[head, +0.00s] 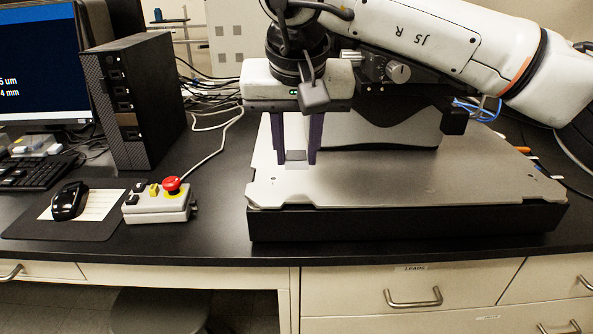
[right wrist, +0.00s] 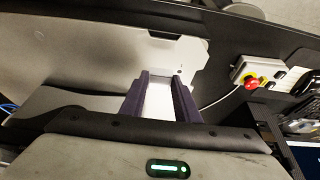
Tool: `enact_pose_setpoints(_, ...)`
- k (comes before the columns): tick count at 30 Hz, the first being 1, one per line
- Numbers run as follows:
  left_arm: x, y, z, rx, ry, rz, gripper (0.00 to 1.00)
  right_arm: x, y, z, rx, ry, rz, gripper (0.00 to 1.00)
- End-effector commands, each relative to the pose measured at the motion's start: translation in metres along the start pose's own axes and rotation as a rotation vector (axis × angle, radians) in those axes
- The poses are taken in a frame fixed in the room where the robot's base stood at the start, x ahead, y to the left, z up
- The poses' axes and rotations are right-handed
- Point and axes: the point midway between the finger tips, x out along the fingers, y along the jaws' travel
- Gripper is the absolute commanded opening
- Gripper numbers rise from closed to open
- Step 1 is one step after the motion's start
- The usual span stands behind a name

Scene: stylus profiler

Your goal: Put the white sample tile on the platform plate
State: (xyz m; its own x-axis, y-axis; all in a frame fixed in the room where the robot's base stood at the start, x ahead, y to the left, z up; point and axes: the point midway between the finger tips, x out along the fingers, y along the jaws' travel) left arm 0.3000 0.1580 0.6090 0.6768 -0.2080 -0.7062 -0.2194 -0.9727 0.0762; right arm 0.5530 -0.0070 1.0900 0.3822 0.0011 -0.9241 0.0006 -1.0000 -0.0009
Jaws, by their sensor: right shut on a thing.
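The white sample tile (right wrist: 158,100) is between the two purple fingers of my right gripper (head: 297,160), which is shut on it. In the head view the fingers point down over the left part of the grey platform plate (head: 400,180). A small pale patch and a darker patch show between the fingertips there. I cannot tell whether the tile touches the plate or is just above it. The plate also shows in the right wrist view (right wrist: 85,50), beyond the fingers. My left gripper is not in view.
A grey profiler body (head: 370,132) stands behind the gripper on the plate. Left of the plate are a control box with a red button (head: 160,205), a mouse (head: 69,201), a black computer tower (head: 135,100) and a monitor (head: 40,65). The plate's front right is clear.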

Motion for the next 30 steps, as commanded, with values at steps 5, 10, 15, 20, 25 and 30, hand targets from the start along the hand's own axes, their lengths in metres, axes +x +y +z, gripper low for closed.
enact_pose_setpoints(5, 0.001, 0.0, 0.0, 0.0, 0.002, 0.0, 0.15, 0.02, 0.0, 0.009, -0.001, -0.003, 0.0, 0.0)
enact_pose_setpoints(10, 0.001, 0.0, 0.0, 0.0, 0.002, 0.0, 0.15, 0.035, 0.0, 0.015, 0.001, -0.001, -0.001, 0.0)
enact_pose_setpoints(15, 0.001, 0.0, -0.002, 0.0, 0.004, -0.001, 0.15, 0.034, 0.0, 0.015, 0.001, 0.0, -0.001, 0.0)
enact_pose_setpoints(20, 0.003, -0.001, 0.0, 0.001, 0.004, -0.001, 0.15, 0.038, 0.0, 0.016, 0.0, 0.0, -0.001, 0.0)
enact_pose_setpoints(25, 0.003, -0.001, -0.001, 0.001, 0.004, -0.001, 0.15, 0.037, 0.0, 0.016, 0.001, 0.0, -0.001, 0.47)
enact_pose_setpoints(30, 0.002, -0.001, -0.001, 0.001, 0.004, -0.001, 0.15, 0.037, 0.0, 0.016, 0.001, 0.0, -0.001, 0.47)
